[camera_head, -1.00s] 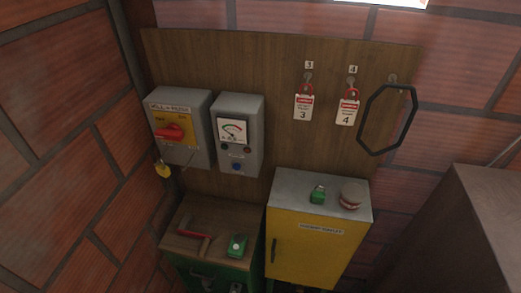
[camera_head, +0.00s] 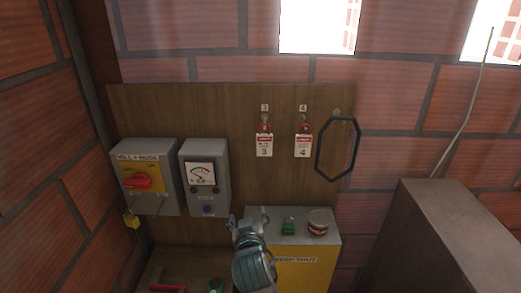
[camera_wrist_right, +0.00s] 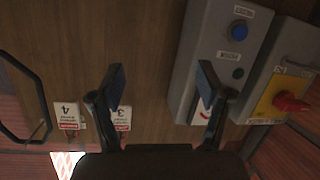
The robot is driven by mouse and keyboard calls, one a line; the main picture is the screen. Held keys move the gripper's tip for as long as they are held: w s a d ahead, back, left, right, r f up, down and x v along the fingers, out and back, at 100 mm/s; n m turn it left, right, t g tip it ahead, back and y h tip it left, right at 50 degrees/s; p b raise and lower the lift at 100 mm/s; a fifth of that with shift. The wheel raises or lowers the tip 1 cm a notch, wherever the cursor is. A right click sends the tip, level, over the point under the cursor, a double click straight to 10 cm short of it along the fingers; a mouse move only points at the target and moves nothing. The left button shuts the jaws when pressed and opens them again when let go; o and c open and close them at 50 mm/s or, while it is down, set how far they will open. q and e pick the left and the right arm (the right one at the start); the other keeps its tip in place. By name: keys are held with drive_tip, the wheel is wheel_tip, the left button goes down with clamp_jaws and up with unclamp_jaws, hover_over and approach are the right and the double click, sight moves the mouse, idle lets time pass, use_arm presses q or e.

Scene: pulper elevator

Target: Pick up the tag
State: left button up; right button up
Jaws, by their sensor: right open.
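Two white tags with red headers hang on hooks on the wooden board: tag 3 (camera_head: 264,146) on the left and tag 4 (camera_head: 303,146) on the right. My right gripper (camera_head: 250,222) is below the tags in the head view, in front of the yellow cabinet, and touches neither. In the right wrist view the gripper (camera_wrist_right: 160,78) has its fingers wide apart with nothing between them. There, tag 4 (camera_wrist_right: 67,114) shows upside down, and tag 3 (camera_wrist_right: 124,119) is partly hidden by a finger. My left gripper is not in view.
A grey switch box (camera_head: 148,180) with a red knob and a grey meter box (camera_head: 207,190) are mounted left of the tags. A black ring (camera_head: 320,160) hangs at right.

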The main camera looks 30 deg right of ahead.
drive_tip(key=s+r+m+t+h, duration=0.1)
drive_tip(key=s+r+m+h, duration=0.1)
drive_tip(key=r, duration=0.6)
drive_tip(key=s+r+m+t+h, duration=0.1)
drive_tip(key=s+r+m, duration=0.15)
drive_tip(key=r, duration=0.55)
drive_tip(key=p, duration=0.2)
approach(264, 144)
drive_tip(key=shift+n, duration=0.35)
drive_tip(key=x, duration=0.5)
drive_tip(key=shift+w+d+r, duration=0.1)
drive_tip(key=shift+w+r, duration=0.2)
drive_tip(key=shift+w, duration=0.1)
drive_tip(key=x, duration=0.1)
drive_tip(key=p+x, duration=0.1)
drive_tip(key=x, duration=0.2)
drive_tip(key=shift+w+d+f, duration=0.3)
drive_tip(key=shift+d, duration=0.05)
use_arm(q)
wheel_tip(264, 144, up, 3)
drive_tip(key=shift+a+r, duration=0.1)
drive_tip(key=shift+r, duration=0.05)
use_arm(e)
drive_tip(key=shift+w+d+f, duration=0.1)
drive_tip(key=shift+w+d, duration=0.15)
drive_tip(key=shift+a, duration=0.15)
drive_tip(key=c, duration=1.1)
